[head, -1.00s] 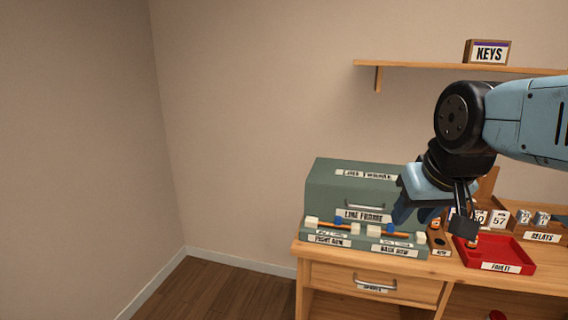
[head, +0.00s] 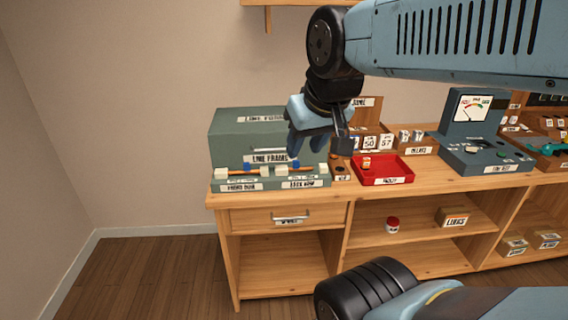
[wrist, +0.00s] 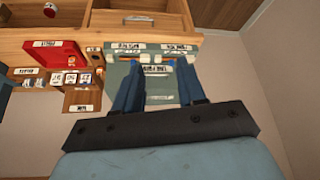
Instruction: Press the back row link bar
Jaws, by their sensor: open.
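The green line frame (head: 228,148) stands on the left end of the wooden bench. On its front ledge, the right-hand section carries the BACK ROW label (head: 302,184). Above that label, an orange back row link bar (head: 283,169) with a blue knob (head: 294,164) runs between white end blocks. The left-hand section has a similar bar and the FRONT ROW label (head: 241,187). My gripper (head: 308,148) is open and empty, above the right side of the frame, apart from the bar. In the wrist view its blue fingers (wrist: 158,80) overlap the frame and partly hide it.
A red tray (head: 398,178) lies right of the frame, with number blocks (head: 376,142) behind it. A meter box (head: 470,150) stands further right. A drawer (head: 270,219) and open shelves are below. Bare wall and floor lie to the left.

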